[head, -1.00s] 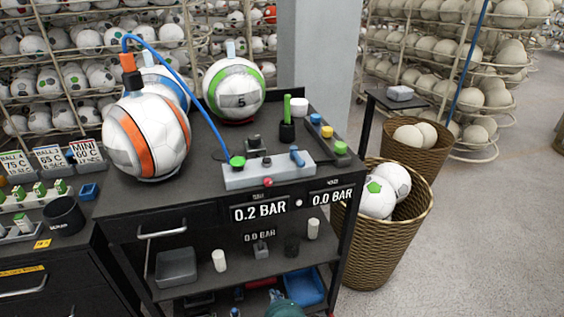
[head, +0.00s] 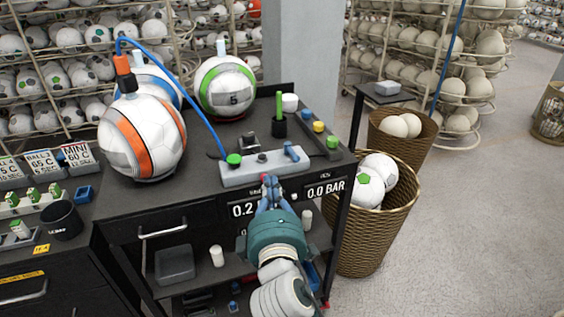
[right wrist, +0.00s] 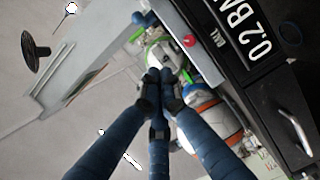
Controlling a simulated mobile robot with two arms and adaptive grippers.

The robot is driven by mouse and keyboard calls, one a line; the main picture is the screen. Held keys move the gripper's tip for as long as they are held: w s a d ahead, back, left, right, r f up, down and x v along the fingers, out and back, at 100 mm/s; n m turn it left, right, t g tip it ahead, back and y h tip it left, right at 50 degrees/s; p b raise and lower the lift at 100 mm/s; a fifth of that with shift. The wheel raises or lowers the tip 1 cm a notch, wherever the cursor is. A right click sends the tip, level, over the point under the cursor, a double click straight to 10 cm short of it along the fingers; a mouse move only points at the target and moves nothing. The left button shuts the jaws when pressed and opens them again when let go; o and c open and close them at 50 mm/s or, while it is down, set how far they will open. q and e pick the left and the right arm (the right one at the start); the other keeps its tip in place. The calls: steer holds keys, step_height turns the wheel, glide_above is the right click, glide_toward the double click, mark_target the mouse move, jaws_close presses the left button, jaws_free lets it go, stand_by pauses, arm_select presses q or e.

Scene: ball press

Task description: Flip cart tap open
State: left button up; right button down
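The cart tap appears to be the blue lever (head: 291,151) on top of the grey manifold block (head: 240,173), near its right end. A blue piece at the top of the right wrist view (right wrist: 145,18) looks like the same lever. My right gripper (head: 269,180) is just in front of the block, below and left of the lever and apart from it. In the right wrist view its fingertips (right wrist: 160,78) are drawn together with nothing visible between them. My left gripper is out of view.
A blue hose runs from the orange-striped ball (head: 142,137) to the green fitting (head: 234,160) on the block. A black-and-green upright tool (head: 280,122) stands behind it. Pressure displays (head: 325,191) are on the cart front. A wicker basket of balls (head: 385,225) stands right of the cart.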

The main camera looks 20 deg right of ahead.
mark_target(292, 152)
steer(key=p+x, duration=0.2)
steer(key=x, duration=0.8)
steer(key=shift+r, duration=0.15)
steer(key=d+p, duration=0.1)
steer(key=d, duration=0.2)
steer(key=shift+f+p, duration=0.35)
steer(key=shift+f, duration=0.05)
steer(key=shift+d+f, duration=0.15)
steer(key=shift+d, duration=0.25)
steer(key=shift+s+d+n+y+p, duration=0.1)
steer(key=shift+d+n+y+p, duration=0.25)
steer(key=shift+y+p, duration=0.25)
